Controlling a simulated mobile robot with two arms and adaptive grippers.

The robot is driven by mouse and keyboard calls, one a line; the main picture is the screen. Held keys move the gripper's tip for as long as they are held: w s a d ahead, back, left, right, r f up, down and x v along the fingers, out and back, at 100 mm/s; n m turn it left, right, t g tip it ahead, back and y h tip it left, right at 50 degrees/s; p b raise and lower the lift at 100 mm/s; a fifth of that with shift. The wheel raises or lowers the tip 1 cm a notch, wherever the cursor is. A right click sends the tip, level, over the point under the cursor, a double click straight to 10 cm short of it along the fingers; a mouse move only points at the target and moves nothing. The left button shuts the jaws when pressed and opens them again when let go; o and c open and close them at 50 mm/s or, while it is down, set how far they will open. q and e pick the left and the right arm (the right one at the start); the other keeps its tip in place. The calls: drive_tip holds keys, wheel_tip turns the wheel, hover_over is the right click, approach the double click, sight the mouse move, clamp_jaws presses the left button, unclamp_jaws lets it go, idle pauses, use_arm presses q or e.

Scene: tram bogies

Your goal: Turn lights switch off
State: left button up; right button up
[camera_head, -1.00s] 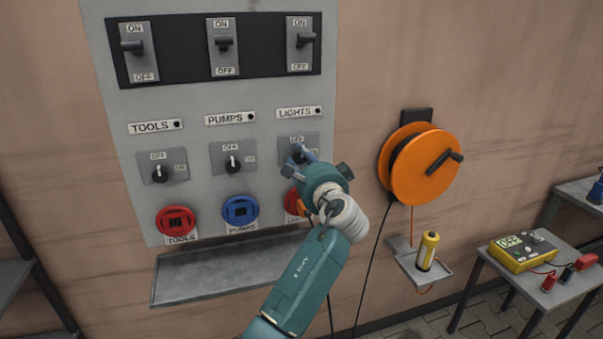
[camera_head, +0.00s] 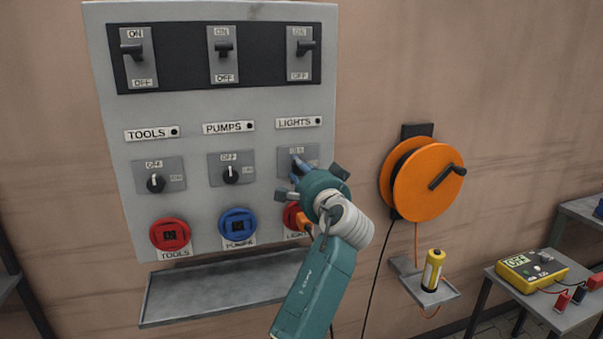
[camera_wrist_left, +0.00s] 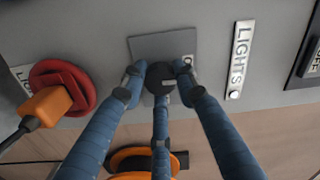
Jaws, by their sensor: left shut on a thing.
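The lights switch is a black rotary knob on a grey square plate (camera_head: 312,153), below the LIGHTS label (camera_head: 299,122) on the wall panel. My left gripper (camera_head: 299,172) is at this plate and hides most of the knob in the head view. In the left wrist view the blue fingers (camera_wrist_left: 160,82) are closed around the knob (camera_wrist_left: 160,72), one on each side and one below in the picture. The plate's label is partly covered, and I cannot tell for sure where the knob points. My right gripper is not in view.
The TOOLS knob (camera_head: 155,183) and PUMPS knob (camera_head: 230,175) sit to the left. A red socket (camera_wrist_left: 62,82) with an orange plug (camera_wrist_left: 46,107) is close to my gripper. An orange cable reel (camera_head: 428,182) hangs at right. A tray (camera_head: 225,288) juts out below the panel.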

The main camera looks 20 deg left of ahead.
use_arm(q)
drive_tip(key=o, duration=1.1)
drive_tip(key=shift+a, duration=0.1)
drive_tip(key=shift+o, duration=0.2)
drive_tip(key=shift+s, duration=0.1)
drive_tip(key=v, duration=0.7)
drive_tip(key=shift+s+d, duration=0.2)
